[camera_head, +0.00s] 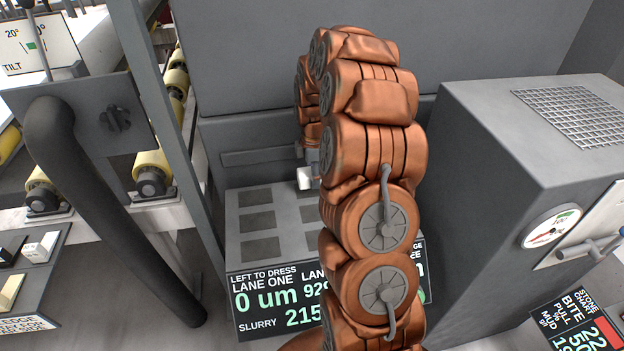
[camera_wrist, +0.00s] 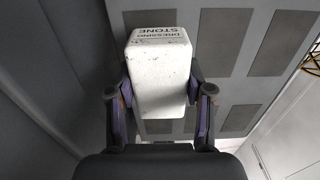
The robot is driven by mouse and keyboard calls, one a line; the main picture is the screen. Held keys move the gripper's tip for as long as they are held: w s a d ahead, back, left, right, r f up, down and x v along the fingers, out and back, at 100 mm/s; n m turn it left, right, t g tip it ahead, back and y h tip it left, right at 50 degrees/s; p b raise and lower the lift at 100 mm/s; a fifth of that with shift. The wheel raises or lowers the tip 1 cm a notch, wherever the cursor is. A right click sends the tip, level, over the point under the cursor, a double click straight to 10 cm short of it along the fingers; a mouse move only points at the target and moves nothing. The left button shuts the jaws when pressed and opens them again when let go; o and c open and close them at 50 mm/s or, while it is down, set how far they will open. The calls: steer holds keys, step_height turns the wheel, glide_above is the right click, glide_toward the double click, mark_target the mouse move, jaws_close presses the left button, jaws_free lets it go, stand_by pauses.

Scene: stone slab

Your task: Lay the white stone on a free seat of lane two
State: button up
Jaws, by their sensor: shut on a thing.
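The white stone (camera_wrist: 160,72), a block printed "DRESSING STONE", is clamped between the two fingers of my gripper (camera_wrist: 160,98) in the wrist view. In the head view a small part of the white stone (camera_head: 304,178) shows left of my copper-coloured arm, over the grey slab (camera_head: 232,225). Dark rectangular seats lie on the slab; a left column (camera_head: 259,220) shows no stone. A seat (camera_head: 310,213) just right of it also looks bare. My arm hides the rest of the slab. I cannot tell whether the stone touches the slab.
A display (camera_head: 270,302) at the slab's front reads "LANE ONE" at left; its middle is hidden. A grey cabinet (camera_head: 500,180) with a gauge stands close on the right. A post and a dark pipe (camera_head: 110,210) stand at left. A tray (camera_head: 30,260) holds other blocks.

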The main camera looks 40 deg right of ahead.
steer(key=shift+w+d, duration=0.1)
steer(key=shift+w, duration=0.4)
steer(key=shift+f+p, duration=0.5)
steer(key=shift+f, duration=1.25)
steer(key=shift+f, duration=0.15)
steer(key=o, duration=1.4)
steer(key=shift+o, duration=0.2)
